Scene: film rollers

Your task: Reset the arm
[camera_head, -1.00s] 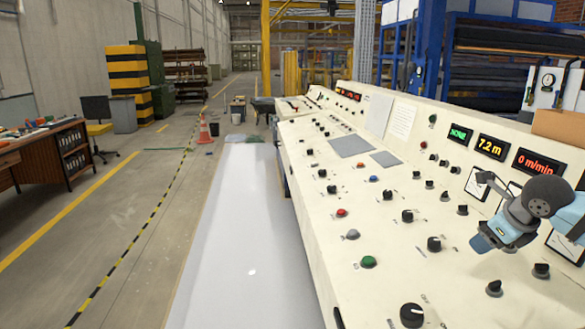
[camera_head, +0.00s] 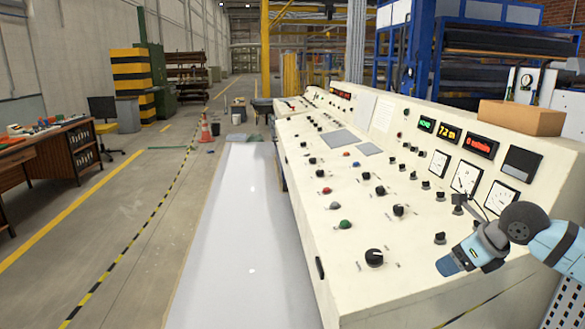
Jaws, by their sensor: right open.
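My right arm enters from the right edge, over the right end of the cream control console (camera_head: 330,255). My right gripper (camera_head: 458,201) is small and dark in this view, above the console's sloping face, left of the arm's grey joint. It is open, and I see nothing held in it. I cannot tell its exact height above the knobs behind it. My left arm and left gripper are not in view.
The console carries several black knobs, a green button (camera_head: 345,225), dial gauges (camera_head: 465,178) and lit displays (camera_head: 480,145). A cardboard box (camera_head: 522,117) sits on its top.

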